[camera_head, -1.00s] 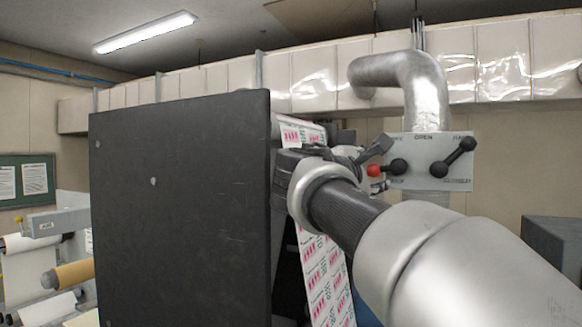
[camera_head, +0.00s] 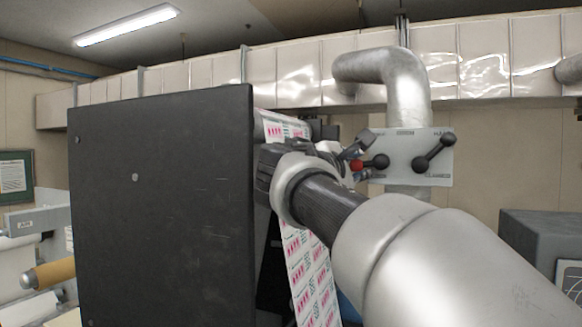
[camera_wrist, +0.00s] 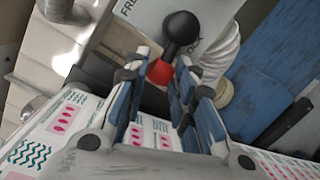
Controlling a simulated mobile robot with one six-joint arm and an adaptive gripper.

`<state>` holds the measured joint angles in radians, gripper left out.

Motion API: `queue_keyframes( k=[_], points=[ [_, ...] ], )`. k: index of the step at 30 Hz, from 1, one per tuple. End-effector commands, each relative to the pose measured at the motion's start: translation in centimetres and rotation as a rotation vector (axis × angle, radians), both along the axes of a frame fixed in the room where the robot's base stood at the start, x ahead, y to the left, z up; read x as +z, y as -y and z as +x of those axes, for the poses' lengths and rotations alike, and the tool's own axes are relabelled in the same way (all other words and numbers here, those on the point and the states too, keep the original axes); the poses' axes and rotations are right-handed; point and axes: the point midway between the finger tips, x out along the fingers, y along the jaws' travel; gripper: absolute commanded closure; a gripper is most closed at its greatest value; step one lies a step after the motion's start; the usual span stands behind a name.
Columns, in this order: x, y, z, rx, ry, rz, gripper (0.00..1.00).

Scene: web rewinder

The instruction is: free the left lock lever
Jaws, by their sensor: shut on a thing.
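The left lock lever (camera_head: 381,161) is a dark arm with a red knob on a pale plate (camera_head: 404,176). It lies nearly level, with the knob to the left of its dark hub. My gripper (camera_head: 355,150) is at the knob, partly hidden behind my own wrist. In the wrist view, the red knob (camera_wrist: 158,73) sits between the two blue-and-grey fingers of my gripper (camera_wrist: 163,76), which are shut on it. The lever's round black hub (camera_wrist: 182,28) shows just beyond. Plate lettering is partly covered.
A second, all-black lever (camera_head: 434,152) slants up to the right on the same plate. A large dark panel (camera_head: 160,210) stands left of my arm. A printed web (camera_head: 312,280) runs down beside it. A silver pipe (camera_head: 385,68) bends above the plate.

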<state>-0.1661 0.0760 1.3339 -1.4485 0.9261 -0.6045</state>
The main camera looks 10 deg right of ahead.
Motion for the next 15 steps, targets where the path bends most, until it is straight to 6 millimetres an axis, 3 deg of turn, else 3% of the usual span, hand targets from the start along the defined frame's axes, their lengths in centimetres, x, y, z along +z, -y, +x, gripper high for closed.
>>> queue_keyframes(
  k=[15],
  points=[
    [0.99,-0.08,0.07,0.001,0.097,0.141,1.0]
  ],
)
